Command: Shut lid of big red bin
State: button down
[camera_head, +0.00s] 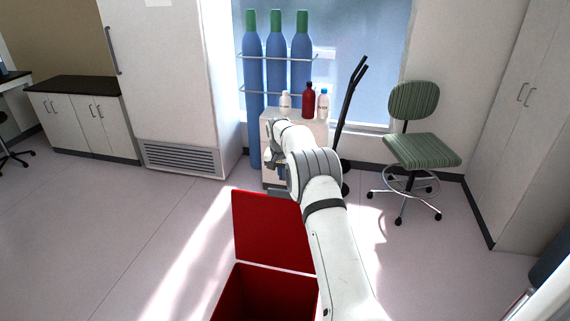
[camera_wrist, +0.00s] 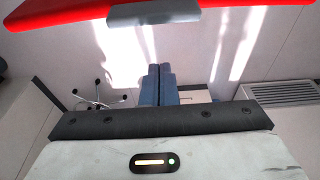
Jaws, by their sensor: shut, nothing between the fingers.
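The big red bin (camera_head: 262,298) is at the bottom of the head view, with its dark red inside showing. Its lid (camera_head: 268,228) stands open, raised at the far side of the bin opening. My arm reaches past the right side of the lid. My gripper (camera_head: 281,172) is beyond the lid's top edge, apart from it and partly hidden by my wrist. In the wrist view my gripper (camera_wrist: 159,70) has its two blue fingers shut together and empty. A red edge, likely the lid (camera_wrist: 60,12), with a grey strip (camera_wrist: 153,12) crosses the top of that view.
A white cabinet (camera_head: 268,130) with bottles stands beyond my gripper, near blue gas cylinders (camera_head: 275,70). A green striped chair (camera_head: 420,145) is at right. A vented white unit (camera_head: 182,158) is at left. The floor left of the bin is clear.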

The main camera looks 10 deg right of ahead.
jog(key=shift+s+a+f+p, duration=0.35)
jog(key=shift+s+f+p, duration=0.25)
jog(key=shift+s, duration=0.2)
jog(key=shift+s+a+f+p, duration=0.35)
jog(key=shift+s+f+p, duration=0.25)
jog(key=shift+s, duration=0.2)
